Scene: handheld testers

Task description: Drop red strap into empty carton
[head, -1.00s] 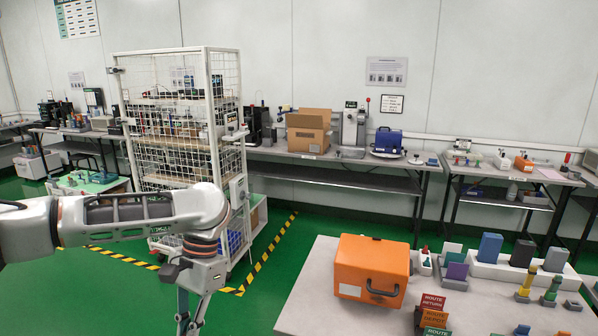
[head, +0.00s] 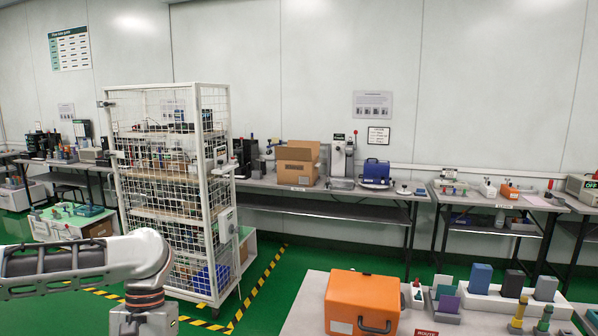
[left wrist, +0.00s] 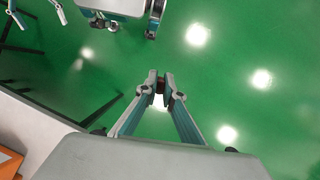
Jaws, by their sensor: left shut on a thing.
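The open cardboard carton (head: 297,165) stands on the far bench with its flaps up; its inside is hidden from here. In the left wrist view my left gripper (left wrist: 160,86) is shut on a small dark reddish thing (left wrist: 160,86) at its fingertips, likely the red strap, though little of it shows. Green floor lies under the fingertips. In the head view only my left arm and wrist show at bottom left; the fingers are below the picture edge. The gripper is well away from the carton.
A white wire cage cart (head: 172,195) stands left of the carton, near striped floor tape (head: 258,292). A near table (head: 310,305) at bottom right holds an orange case (head: 362,301) and several blocks. A blue case (head: 376,171) sits right of the carton. Green floor between is clear.

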